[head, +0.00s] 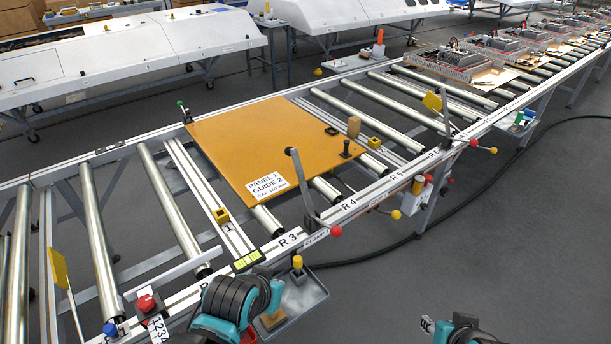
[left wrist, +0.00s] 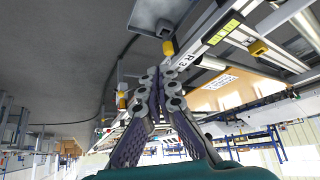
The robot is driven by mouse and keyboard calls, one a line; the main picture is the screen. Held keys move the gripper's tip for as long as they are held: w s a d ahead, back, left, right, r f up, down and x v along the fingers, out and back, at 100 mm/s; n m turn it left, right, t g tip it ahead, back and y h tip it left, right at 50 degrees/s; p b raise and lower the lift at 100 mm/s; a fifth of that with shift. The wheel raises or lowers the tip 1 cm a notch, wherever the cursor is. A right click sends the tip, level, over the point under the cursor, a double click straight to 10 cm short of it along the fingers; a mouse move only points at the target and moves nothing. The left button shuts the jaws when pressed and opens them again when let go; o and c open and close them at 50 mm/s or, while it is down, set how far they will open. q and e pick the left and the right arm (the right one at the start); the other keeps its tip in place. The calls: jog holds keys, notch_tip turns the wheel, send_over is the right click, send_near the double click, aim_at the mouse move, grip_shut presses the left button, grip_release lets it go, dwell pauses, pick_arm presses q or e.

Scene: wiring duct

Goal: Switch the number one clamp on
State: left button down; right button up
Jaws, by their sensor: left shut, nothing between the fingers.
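A grey upright clamp lever (head: 303,188) with a red ball knob (head: 336,231) stands on the front rail, between the R 3 and R 4 marks. A small label that appears to read CLAMP 1 (head: 316,237) is beside its foot. My left gripper (left wrist: 160,75) is shut and empty in the left wrist view, below the rail marked R 3. In the head view my left wrist is at the bottom, left of and nearer than the lever; its fingertips are hidden.
An orange panel (head: 265,140) labelled PANEL 1 GUIDE 2 lies on the roller frame behind the lever. A grey tray (head: 303,300) with a yellow knob (head: 297,262) hangs under the front rail. A red button (head: 146,302) is at the left.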

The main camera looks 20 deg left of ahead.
pick_arm(q)
jog(key=shift+w, duration=0.1)
pick_arm(e)
jog(key=shift+w, duration=0.2)
jog(key=shift+s+r, duration=0.1)
jog(key=shift+o, duration=0.7)
pick_arm(q)
jog(key=w+r+m+t+p, duration=0.2)
jog(key=w+m, duration=0.4)
jog(key=w, duration=0.5)
jog(key=w+r+m+t+y+p, duration=0.1)
jog(key=w+m+t+p, duration=0.4)
jog(key=w, duration=0.7)
jog(key=r+m, duration=0.1)
jog(key=m, duration=0.1)
jog(key=shift+a+m+t, duration=0.3)
pick_arm(e)
notch_tip(320, 180, up, 7)
jog(key=shift+r, duration=0.2)
